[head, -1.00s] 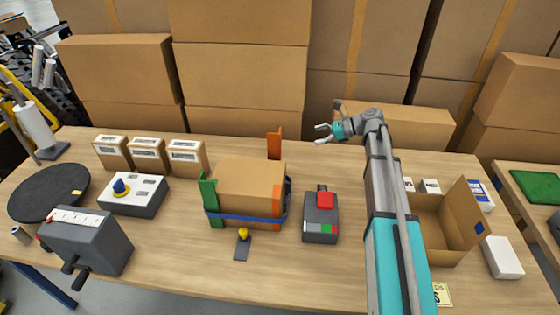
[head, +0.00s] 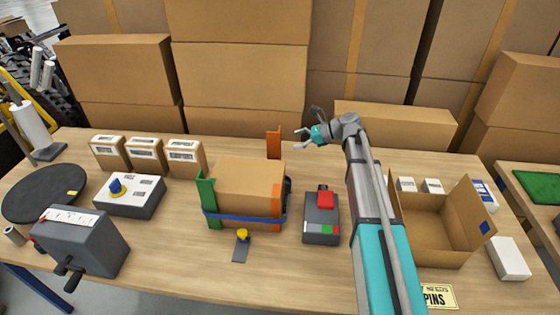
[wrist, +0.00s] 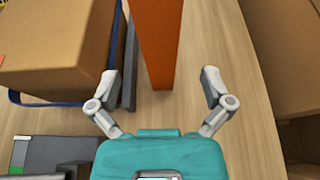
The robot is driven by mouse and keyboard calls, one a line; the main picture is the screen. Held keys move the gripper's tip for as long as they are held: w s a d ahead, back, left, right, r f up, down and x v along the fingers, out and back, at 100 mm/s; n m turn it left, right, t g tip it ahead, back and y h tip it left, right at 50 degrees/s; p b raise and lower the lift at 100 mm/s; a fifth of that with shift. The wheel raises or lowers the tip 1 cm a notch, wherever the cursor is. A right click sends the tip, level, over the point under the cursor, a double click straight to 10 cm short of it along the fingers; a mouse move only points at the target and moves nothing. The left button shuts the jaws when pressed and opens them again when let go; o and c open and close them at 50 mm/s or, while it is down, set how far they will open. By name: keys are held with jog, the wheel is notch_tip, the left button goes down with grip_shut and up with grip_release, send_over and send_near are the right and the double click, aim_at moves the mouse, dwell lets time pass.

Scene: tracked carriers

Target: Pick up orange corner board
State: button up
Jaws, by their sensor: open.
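An orange corner board (head: 273,143) stands upright on the table behind the strapped carton (head: 245,182). In the wrist view the orange corner board (wrist: 158,35) rises ahead, in line with the gap between my fingers. My gripper (head: 304,126) is open and empty, to the right of the board and apart from it. In the wrist view its fingertips (wrist: 160,84) are spread on either side of the board's lower end. Another orange board (head: 276,205) and a green corner board (head: 206,202) are at the carton's corners, held by a blue strap.
A dark grey device with a red top (head: 320,217) is right of the strapped carton. An open carton (head: 440,252) is further right. Three small boxes (head: 146,156) stand at the back left. Large cartons (head: 240,80) wall off the rear.

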aim_at(279, 144)
jog(key=shift+a+f, duration=0.2)
jog(key=shift+a, duration=0.3)
jog(key=shift+a, duration=0.1)
jog(key=shift+b+x, duration=1.1)
jog(key=shift+x, duration=1.45)
jog(key=c, duration=1.2)
